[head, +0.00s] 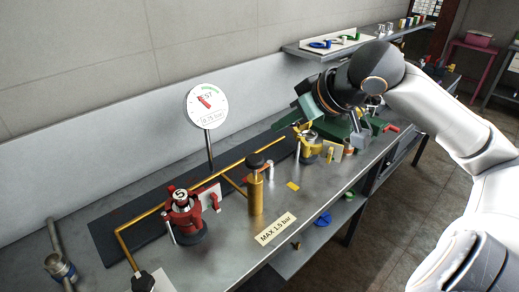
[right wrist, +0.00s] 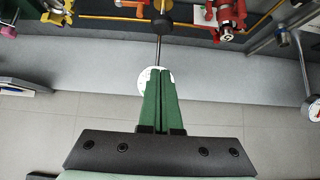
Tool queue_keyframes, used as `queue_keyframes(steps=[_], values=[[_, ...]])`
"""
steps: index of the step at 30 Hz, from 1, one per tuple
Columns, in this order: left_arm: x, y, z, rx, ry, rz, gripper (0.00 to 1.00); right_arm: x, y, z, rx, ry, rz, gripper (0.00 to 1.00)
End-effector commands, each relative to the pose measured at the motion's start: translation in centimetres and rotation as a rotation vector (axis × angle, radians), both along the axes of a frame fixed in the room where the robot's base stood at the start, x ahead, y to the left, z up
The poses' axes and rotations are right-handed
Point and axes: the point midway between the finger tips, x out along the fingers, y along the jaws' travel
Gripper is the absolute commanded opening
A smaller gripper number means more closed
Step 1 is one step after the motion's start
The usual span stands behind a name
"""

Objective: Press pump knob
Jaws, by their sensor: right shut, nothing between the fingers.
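The pump is an upright brass cylinder (head: 256,195) with a round black knob (head: 256,161) on top, standing on the metal bench. In the right wrist view the black knob (right wrist: 162,28) shows near the top edge, beyond the fingertips. My right gripper (head: 288,117) is in the air above the bench, to the right of the knob and higher in the picture, apart from it. Its green fingers (right wrist: 161,75) are closed together with nothing between them. They cover part of the white round gauge (right wrist: 146,77) in the wrist view. My left gripper is not in view.
The gauge (head: 207,106) stands on a thin post behind the pump. A red valve (head: 183,213) marked 5 stands left of the pump, and a yellow fitting (head: 310,148) right of it. A brass pipe (head: 150,215) runs along the bench. A "MAX 1.5 bar" label (head: 276,229) lies in front.

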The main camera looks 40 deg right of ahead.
Motion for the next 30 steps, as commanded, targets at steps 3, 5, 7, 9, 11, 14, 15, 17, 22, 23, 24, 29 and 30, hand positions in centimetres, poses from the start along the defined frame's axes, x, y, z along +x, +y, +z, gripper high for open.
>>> queue_keyframes(steps=[3,5,7,9,11,14,15,17,22,23,24,29,30], values=[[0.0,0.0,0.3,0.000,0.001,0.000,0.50,0.7,0.0,-0.7,0.000,0.006,-0.001,0.00],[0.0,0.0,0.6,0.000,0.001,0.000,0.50,1.3,0.0,-1.3,-0.002,0.006,-0.001,0.00],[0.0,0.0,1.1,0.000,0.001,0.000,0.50,1.9,0.1,-1.7,-0.004,0.005,-0.001,0.00],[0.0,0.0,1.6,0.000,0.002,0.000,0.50,2.5,0.1,-2.1,-0.003,0.004,-0.001,0.00],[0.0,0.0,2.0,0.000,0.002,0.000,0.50,2.9,0.2,-2.6,-0.003,0.006,-0.002,0.00],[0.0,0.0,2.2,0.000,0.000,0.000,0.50,3.4,0.0,-3.6,-0.007,0.005,-0.006,0.00],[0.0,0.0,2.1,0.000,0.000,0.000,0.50,3.6,-0.1,-3.8,-0.009,0.005,-0.008,0.00],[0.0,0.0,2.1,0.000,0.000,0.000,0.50,3.9,-0.2,-4.1,-0.008,0.005,-0.012,0.00],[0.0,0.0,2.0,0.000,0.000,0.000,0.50,4.6,0.0,-4.8,-0.010,0.005,-0.008,0.00],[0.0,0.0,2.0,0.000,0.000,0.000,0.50,4.7,0.1,-5.0,-0.009,0.005,-0.006,0.00],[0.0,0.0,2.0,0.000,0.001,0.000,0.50,4.9,0.2,-5.2,-0.008,0.006,-0.002,0.00],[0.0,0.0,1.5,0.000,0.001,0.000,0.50,5.9,0.3,-6.3,-0.005,0.006,-0.002,0.00],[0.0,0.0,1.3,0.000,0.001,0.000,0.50,6.2,0.3,-6.5,-0.005,0.006,-0.004,0.00]])
